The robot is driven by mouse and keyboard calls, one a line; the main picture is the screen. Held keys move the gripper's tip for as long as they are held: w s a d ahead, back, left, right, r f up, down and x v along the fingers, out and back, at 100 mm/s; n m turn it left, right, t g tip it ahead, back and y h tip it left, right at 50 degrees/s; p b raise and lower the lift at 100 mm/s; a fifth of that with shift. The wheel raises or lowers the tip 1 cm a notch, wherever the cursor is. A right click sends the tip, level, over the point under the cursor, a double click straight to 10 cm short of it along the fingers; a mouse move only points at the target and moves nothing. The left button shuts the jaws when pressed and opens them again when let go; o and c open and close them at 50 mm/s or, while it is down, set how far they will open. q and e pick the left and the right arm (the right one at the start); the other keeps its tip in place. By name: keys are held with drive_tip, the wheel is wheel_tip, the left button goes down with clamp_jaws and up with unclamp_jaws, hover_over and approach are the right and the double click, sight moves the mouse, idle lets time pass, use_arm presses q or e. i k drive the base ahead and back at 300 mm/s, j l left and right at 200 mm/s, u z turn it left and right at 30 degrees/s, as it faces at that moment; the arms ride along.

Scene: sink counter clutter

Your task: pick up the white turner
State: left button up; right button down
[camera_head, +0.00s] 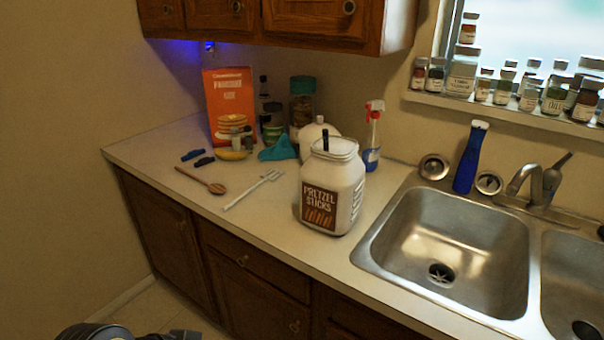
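The white turner (252,189) lies flat on the counter in the head view. Its slotted head points to the back right and its handle to the front left. It lies between a wooden spoon (201,181) on its left and a large pretzel sticks jar (332,188) on its right, apart from both. The whole turner looks unobstructed.
A pancake mix box (229,106), teal cloth (278,149), spice jars and a red-topped spray bottle (373,137) stand or lie behind. The sink (452,232) is at right. The counter (262,225) in front of the turner is clear. Cabinets (280,14) hang above the back.

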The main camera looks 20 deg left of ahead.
sight(228, 206)
drive_tip(key=z, duration=0.3)
drive_tip(key=i+j+z, duration=0.15)
drive_tip(key=j+z, duration=0.7)
drive_tip(key=j, duration=0.9)
drive_tip(key=i+j+z, duration=0.1)
drive_tip(key=j, duration=0.5)
